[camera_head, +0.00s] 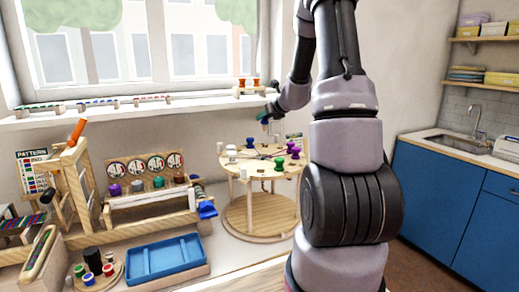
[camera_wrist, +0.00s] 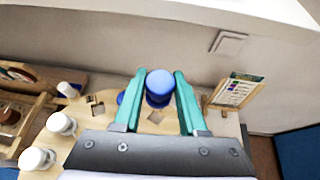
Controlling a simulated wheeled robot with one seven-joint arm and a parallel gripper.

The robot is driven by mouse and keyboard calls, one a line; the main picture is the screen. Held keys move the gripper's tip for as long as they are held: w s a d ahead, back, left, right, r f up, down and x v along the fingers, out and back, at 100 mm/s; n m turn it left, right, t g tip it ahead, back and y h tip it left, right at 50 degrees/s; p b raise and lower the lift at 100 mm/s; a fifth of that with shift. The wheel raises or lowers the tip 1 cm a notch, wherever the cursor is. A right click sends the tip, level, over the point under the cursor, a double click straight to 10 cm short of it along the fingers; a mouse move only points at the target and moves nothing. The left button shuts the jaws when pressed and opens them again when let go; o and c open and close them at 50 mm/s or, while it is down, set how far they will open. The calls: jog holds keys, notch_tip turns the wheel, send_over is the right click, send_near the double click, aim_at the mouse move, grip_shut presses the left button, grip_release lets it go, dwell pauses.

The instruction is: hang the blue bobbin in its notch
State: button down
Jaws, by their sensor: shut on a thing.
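The blue bobbin (camera_wrist: 158,86) is between the two teal fingers of my gripper (camera_wrist: 160,90) in the wrist view, and the fingers are shut on it. In the head view my gripper (camera_head: 266,118) is above the back of the round wooden board (camera_head: 262,172), and the bobbin is too small there to make out. In the wrist view the board (camera_wrist: 110,120) lies below the fingers, with a square notch-like mark (camera_wrist: 155,116) just under the bobbin. I cannot tell which notch belongs to the blue bobbin. Another blue piece (camera_wrist: 121,98) is partly hidden behind the left finger.
White bobbins (camera_wrist: 62,123) stand at the board's left in the wrist view. Green and purple bobbins (camera_head: 279,164) stand on the board in the head view. A small card stand (camera_wrist: 236,92) is at the right, near the wall. A blue tray (camera_head: 165,258) lies at the front.

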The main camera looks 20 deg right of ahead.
aim_at(265, 130)
notch_tip(265, 130, down, 6)
jog(key=shift+w+d+r, duration=0.1)
jog(key=shift+w+r, duration=0.05)
jog(key=shift+r, duration=0.05)
jog(key=shift+f, duration=1.95)
jog(key=shift+f, duration=0.1)
jog(key=shift+f, duration=0.1)
jog(key=shift+c, duration=2.3)
grip_release()
